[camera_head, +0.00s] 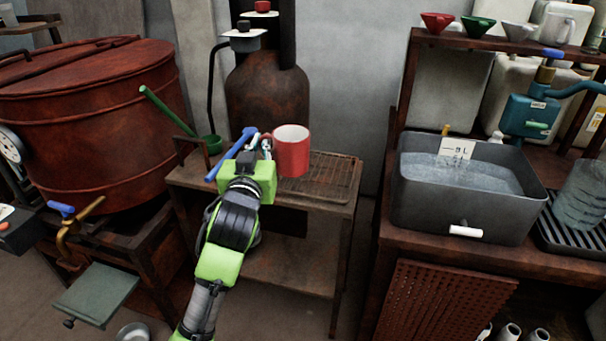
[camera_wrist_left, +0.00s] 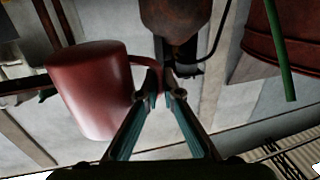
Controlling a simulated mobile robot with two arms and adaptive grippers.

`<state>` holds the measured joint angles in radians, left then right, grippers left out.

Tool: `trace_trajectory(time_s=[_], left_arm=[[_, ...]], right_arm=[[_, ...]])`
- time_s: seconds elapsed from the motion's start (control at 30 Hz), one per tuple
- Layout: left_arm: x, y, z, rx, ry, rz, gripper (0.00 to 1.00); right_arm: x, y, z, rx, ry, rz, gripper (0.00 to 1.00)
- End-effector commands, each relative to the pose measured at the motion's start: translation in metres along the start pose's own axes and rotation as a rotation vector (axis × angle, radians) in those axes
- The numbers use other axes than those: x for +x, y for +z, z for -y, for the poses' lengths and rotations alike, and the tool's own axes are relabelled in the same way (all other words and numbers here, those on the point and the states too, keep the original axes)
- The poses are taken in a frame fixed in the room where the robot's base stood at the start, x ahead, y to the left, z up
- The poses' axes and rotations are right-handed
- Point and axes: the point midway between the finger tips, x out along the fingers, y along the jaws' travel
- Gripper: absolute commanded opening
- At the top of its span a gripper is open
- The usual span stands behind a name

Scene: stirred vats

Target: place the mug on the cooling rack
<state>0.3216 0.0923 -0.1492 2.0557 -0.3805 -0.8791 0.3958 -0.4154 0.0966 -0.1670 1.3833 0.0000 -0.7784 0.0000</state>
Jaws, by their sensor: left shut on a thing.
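The red mug (camera_head: 292,152) appears upright in the head view, over the left part of the cooling rack (camera_head: 335,178), a wire grid on the small rusty table. My left gripper (camera_head: 264,146) is to the left of the mug and shut on its handle. In the left wrist view, the mug (camera_wrist_left: 92,88) is left of the fingertips (camera_wrist_left: 171,94), with its handle between them. I cannot tell how far the mug's base is from the rack. My right gripper is not in view.
A blue-handled tool (camera_head: 230,155) shows beside my gripper, and a green ladle (camera_head: 175,115) leans at the table's left. A rusty tank (camera_head: 265,100) stands behind. A red vat (camera_head: 90,130) is left, a water-filled basin (camera_head: 465,205) right. The rack's right part is bare.

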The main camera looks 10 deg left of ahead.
Motion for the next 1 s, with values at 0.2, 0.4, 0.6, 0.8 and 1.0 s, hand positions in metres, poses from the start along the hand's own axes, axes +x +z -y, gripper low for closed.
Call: trace_trajectory(time_s=[0.2, 0.4, 0.6, 0.8, 1.0], left_arm=[[0.041, 0.022, -0.028, -0.001, 0.002, -0.001, 0.00], [0.075, 0.047, -0.049, 0.001, 0.002, -0.001, 0.00], [0.096, 0.076, -0.062, 0.000, 0.002, -0.002, 0.00], [0.104, 0.087, -0.068, -0.002, 0.002, -0.005, 0.00], [0.109, 0.105, -0.071, 0.001, 0.002, -0.002, 0.00]], right_arm=[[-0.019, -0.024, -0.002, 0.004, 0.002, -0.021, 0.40], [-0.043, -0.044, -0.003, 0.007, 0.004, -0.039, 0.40], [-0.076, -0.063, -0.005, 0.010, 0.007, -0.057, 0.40], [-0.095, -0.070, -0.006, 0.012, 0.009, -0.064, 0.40], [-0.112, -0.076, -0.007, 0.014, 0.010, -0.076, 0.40]])
